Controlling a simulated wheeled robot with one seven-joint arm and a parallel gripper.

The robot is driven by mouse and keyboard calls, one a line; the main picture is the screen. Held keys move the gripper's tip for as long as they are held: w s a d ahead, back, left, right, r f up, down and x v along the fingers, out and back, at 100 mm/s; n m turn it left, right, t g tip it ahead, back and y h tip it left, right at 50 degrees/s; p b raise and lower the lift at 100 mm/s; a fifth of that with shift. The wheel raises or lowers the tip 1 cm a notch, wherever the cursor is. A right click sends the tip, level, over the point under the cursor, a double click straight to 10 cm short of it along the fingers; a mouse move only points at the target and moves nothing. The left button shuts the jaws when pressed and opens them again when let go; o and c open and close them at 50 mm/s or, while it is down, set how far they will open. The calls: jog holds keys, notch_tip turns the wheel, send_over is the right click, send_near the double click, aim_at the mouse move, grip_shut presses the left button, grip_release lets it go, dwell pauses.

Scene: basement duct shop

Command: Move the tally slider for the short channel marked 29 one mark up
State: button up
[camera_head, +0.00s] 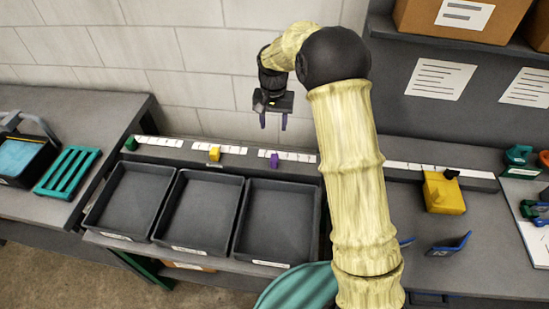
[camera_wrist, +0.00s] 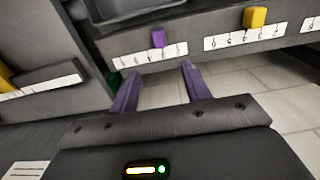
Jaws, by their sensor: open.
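Three tally sliders stand along a ledge behind the trays: green (camera_head: 131,144), yellow (camera_head: 214,154) and purple (camera_head: 274,160), each at a white marked strip. The wrist view shows the purple slider (camera_wrist: 158,38) and yellow slider (camera_wrist: 254,17) on their strips. My gripper (camera_head: 273,121) is open and empty, above and behind the ledge near the purple slider. Its two purple fingers (camera_wrist: 160,70) are apart, and the purple slider lies beyond them, untouched. Tray labels are too small to read, so I cannot tell which slider belongs to 29.
Three empty dark trays (camera_head: 195,208) sit before the ledge. My arm hides part of the bench to their right. A green rack (camera_head: 68,172) lies at left. Boxes (camera_head: 463,17) stand on the upper shelf.

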aim_at(274, 157)
notch_tip(274, 157, down, 17)
jog(key=p, duration=0.4)
jog(key=shift+d+f, duration=0.15)
dwell(0.4)
grip_shut()
